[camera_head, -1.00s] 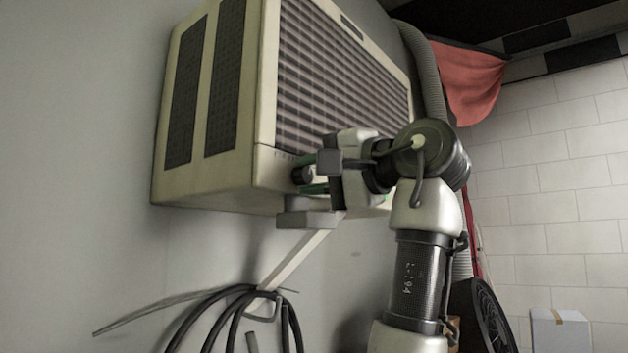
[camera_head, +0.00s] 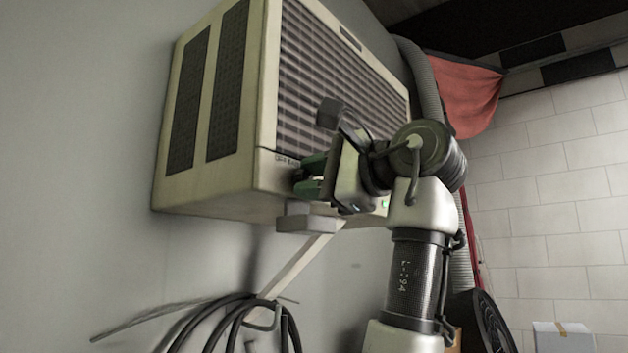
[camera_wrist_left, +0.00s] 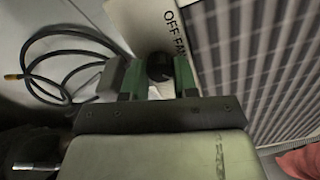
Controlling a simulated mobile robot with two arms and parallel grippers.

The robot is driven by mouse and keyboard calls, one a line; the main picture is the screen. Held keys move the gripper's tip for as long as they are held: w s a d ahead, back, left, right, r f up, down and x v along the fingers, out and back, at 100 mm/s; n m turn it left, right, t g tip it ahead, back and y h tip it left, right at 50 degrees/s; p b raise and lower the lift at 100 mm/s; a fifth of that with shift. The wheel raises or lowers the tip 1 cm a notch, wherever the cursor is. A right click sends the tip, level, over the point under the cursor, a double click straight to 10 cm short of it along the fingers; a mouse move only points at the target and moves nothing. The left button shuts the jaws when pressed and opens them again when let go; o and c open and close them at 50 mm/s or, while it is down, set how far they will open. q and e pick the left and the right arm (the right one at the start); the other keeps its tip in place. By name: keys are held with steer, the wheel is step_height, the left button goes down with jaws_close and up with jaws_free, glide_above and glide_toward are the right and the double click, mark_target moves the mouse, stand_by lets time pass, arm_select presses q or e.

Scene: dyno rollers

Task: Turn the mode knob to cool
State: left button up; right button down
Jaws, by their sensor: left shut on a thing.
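The mode knob (camera_wrist_left: 160,67) is a small dark round knob on the cream front panel of the wall unit (camera_head: 235,190). In the left wrist view it sits between the green fingers of my left gripper (camera_wrist_left: 159,76), which is shut on it. The printed words "OFF" and "FAN" (camera_wrist_left: 174,30) show beside the knob. In the head view my left gripper (camera_head: 308,178) is at the lower front edge of the unit, turned to a tilt, and its fingers largely hide the knob. I cannot read which mode the knob points to. My right gripper is not in view.
A slatted grille (camera_head: 340,75) fills the unit's front above the gripper. A grey bracket (camera_head: 300,265) is under the unit. Black cables (camera_head: 235,315) hang on the wall below. A ribbed hose (camera_head: 420,75) and a red cloth (camera_head: 465,95) are to the right.

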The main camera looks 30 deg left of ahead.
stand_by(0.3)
arm_select(q)
steer(key=o, duration=0.9)
steer(key=shift+d, duration=0.1)
steer(key=d, duration=0.3)
steer(key=d+b, duration=0.1)
steer(key=d, duration=0.3)
steer(key=d+b, duration=0.1)
steer(key=d, duration=0.2)
steer(key=shift+s+d+f, duration=0.2)
steer(key=shift+s+d, duration=0.1)
steer(key=shift+s, duration=0.1)
